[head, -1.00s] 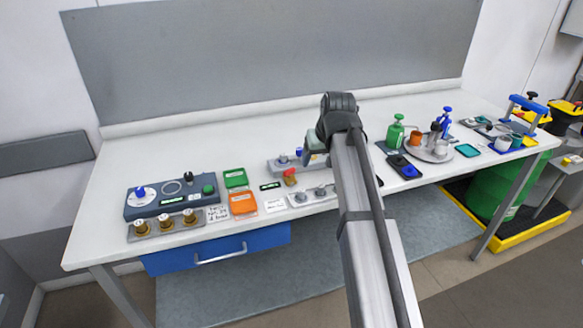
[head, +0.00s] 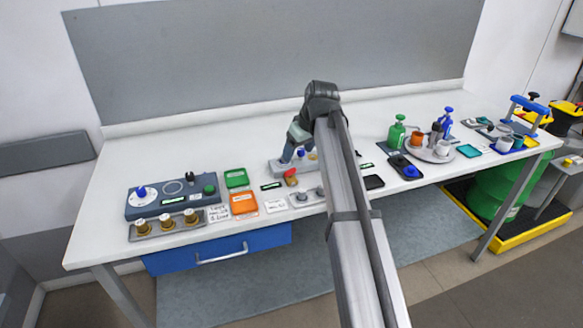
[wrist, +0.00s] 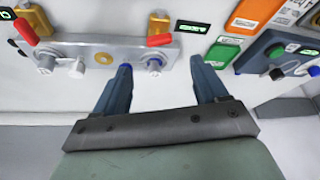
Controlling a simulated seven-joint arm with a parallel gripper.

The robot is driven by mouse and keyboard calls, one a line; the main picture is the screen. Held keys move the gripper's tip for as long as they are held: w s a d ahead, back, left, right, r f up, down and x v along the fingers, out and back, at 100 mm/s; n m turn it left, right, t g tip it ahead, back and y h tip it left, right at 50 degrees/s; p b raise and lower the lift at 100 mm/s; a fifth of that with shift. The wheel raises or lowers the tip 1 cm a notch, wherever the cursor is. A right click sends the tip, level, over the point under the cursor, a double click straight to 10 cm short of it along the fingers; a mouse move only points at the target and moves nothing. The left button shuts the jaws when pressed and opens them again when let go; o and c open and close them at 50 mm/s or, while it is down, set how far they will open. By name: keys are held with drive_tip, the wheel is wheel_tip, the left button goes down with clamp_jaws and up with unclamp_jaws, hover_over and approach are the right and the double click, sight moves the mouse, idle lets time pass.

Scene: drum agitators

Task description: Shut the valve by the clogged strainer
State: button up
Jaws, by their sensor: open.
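In the wrist view a grey metal block (wrist: 75,48) carries two valves with red handles. The left red handle (wrist: 25,31) lies slanted and the right red handle (wrist: 159,40) lies level across the picture. I cannot tell which strainer is clogged. My gripper (wrist: 161,67) is open and empty. Its fingertips are spread at the block's near edge, either side of the right valve, and I see no grip. In the head view my gripper (head: 287,160) is low over the block, beside a red handle (head: 291,175).
Left on the bench is a dark control panel (head: 150,210) with knobs, and a plate (head: 215,224) with several brass caps. A green box (head: 236,178) and an orange box (head: 243,203) stand near the block. A round tray (head: 448,155) with cups is to the right. The back of the bench is clear.

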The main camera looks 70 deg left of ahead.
sight(290, 170)
drive_tip(key=x, duration=0.9)
drive_tip(key=shift+a+f, duration=0.1)
drive_tip(key=shift+f, duration=0.05)
drive_tip(key=c, duration=1.1)
drive_tip(key=shift+o, duration=0.2)
drive_tip(key=shift+s+m+t, duration=0.1)
drive_tip(key=shift+m+t, duration=0.6)
drive_tip(key=shift+m, duration=1.3)
drive_tip(key=o, duration=1.1)
drive_tip(key=shift+c, duration=0.2)
